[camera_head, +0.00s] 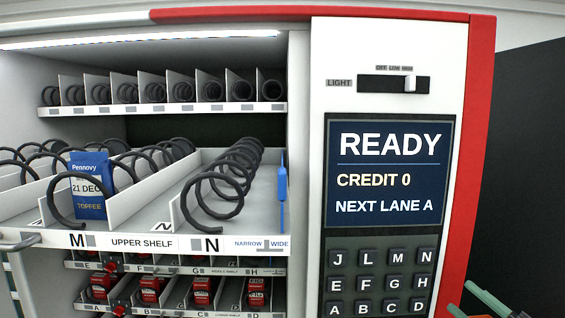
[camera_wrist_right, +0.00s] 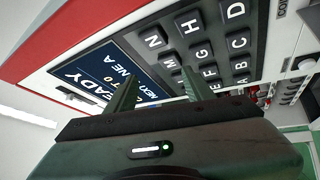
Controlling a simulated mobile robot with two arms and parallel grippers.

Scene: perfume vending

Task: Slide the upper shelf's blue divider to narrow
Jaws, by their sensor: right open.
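The blue divider (camera_head: 282,195) stands upright at the right end of the pulled-out upper shelf (camera_head: 140,243). It is above the word WIDE on the shelf's front label (camera_head: 262,244), with NARROW to its left. The black coil of lane N (camera_head: 215,190) is left of the divider, with a gap of bare shelf between. My right gripper (camera_head: 487,300) shows at the bottom right corner of the head view, apart from the divider. In the right wrist view its two green fingers (camera_wrist_right: 160,92) are open and empty in front of the keypad. My left gripper is not in view.
The panel right of the shelf carries a light slider (camera_head: 410,84), a screen (camera_head: 388,172) reading READY and a letter keypad (camera_head: 378,283). A blue Pennovy packet (camera_head: 88,188) stands in lane M's coil. A shelf handle (camera_head: 20,241) is at the left. Red packs fill lower lanes.

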